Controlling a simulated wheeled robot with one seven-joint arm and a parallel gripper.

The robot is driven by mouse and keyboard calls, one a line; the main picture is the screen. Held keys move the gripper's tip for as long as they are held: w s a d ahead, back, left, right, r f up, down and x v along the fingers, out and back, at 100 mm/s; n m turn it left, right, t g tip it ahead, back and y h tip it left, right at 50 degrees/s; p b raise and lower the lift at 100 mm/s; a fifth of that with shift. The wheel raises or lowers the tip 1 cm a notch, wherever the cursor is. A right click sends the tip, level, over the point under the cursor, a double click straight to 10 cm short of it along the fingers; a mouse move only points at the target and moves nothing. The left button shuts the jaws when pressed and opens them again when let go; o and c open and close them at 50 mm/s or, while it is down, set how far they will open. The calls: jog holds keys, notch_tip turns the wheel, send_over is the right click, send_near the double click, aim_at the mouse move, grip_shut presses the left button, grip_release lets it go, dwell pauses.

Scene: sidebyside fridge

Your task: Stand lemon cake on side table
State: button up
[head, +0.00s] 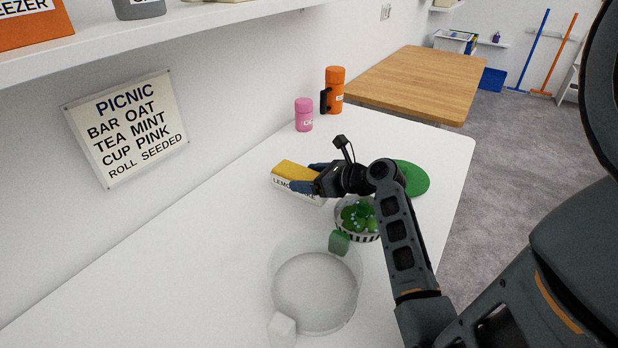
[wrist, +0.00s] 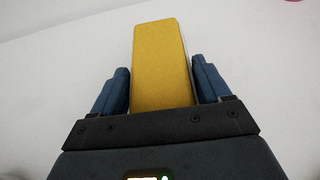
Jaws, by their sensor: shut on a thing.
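The lemon cake (head: 297,174) is a yellow-topped box with a white side that reads "LEMON". It is at the middle of the white table in the head view. My gripper (head: 308,180) is shut on it, one blue finger on each long side. In the wrist view the yellow top of the lemon cake (wrist: 162,62) shows between the two fingers of my gripper (wrist: 163,82). I cannot tell whether its underside touches the white surface. The wooden table (head: 420,80), likely the side table, stands beyond the white table's far end, its top bare.
A pink jar (head: 304,115) and an orange flask (head: 334,90) stand near the wall. A clear round container (head: 314,290), a bowl of greens (head: 358,216) and a green disc (head: 411,179) are near my arm. A shelf (head: 130,45) hangs above. Grey floor (head: 530,140) is open at right.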

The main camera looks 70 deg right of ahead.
jog(key=o, duration=1.4)
jog(key=shift+f, duration=0.1)
jog(key=shift+s+r, duration=0.2)
jog(key=shift+r, duration=0.05)
jog(key=v, duration=1.1)
jog(key=shift+s+a, duration=0.15)
jog(key=shift+s, duration=0.2)
